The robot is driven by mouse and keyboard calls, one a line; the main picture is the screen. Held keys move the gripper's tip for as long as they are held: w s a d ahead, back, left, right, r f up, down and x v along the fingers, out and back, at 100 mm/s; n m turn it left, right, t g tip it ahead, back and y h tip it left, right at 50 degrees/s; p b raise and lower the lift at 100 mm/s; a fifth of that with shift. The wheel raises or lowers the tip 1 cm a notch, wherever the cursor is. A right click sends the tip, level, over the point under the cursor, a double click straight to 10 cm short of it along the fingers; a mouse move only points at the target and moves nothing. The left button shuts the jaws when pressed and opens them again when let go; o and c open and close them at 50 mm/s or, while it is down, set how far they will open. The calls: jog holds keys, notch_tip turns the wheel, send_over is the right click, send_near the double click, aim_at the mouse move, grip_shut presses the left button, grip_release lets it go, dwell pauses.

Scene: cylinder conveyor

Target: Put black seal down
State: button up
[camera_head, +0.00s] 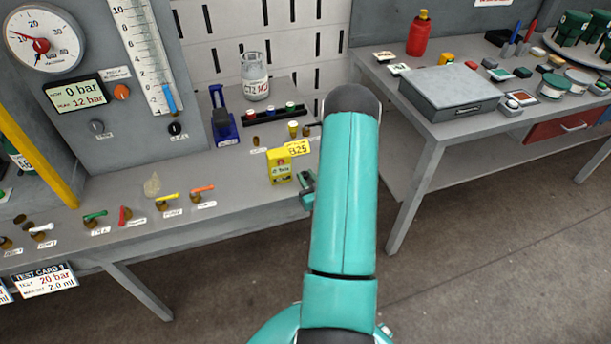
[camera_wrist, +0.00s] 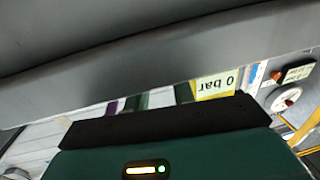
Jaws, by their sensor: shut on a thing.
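My gripper (camera_head: 307,191) shows only as a small dark green part beside my teal arm, at the front edge of the left bench, just right of the yellow box (camera_head: 279,167). My arm hides most of it. In the wrist view my green gripper body with a dark bar (camera_wrist: 165,120) fills the bottom. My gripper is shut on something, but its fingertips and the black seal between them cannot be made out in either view. A large grey surface (camera_wrist: 150,50) fills the top of the wrist view.
The left bench (camera_head: 235,205) carries coloured-handled valves, a glass jar (camera_head: 255,77), a blue tool (camera_head: 222,120) and a black rack (camera_head: 262,117). Gauges stand behind. The right table holds a grey case (camera_head: 436,88), a red bottle (camera_head: 418,34) and small parts. Open floor lies between.

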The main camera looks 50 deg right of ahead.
jog(key=shift+w+d+f, duration=0.1)
jog(key=shift+f, duration=0.05)
jog(key=shift+f, duration=0.15)
jog(key=o, duration=1)
jog(key=shift+c, duration=0.2)
